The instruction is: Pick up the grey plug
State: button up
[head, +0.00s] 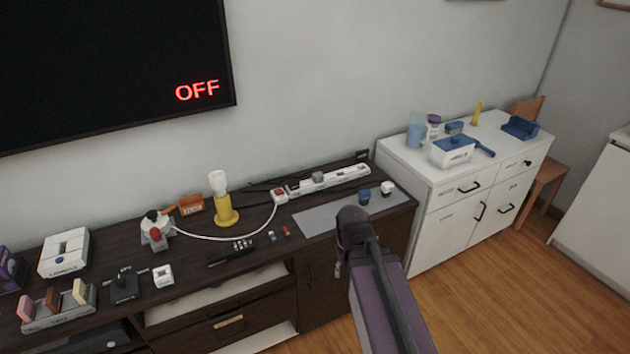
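A small grey block that looks like the grey plug (318,178) sits on the white power strip (345,180), at the back of the dark cabinet near the wall. My arm rises from the bottom of the head view, and its dark end is in front of the cabinet's right part, well short of the strip. My gripper (339,264) is mostly hidden at that end; its fingers cannot be made out. No contact with the plug shows.
A grey mat (325,212) in front of the strip holds a blue cup-like piece (364,197) and a white piece (387,188). A yellow lamp (226,208), a remote (231,252) and a white cable (250,232) lie left. A white cabinet (420,195) stands right.

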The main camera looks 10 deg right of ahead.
aim_at(318, 177)
jog(key=z, duration=0.05)
jog(key=i, duration=1)
jog(key=u, duration=0.05)
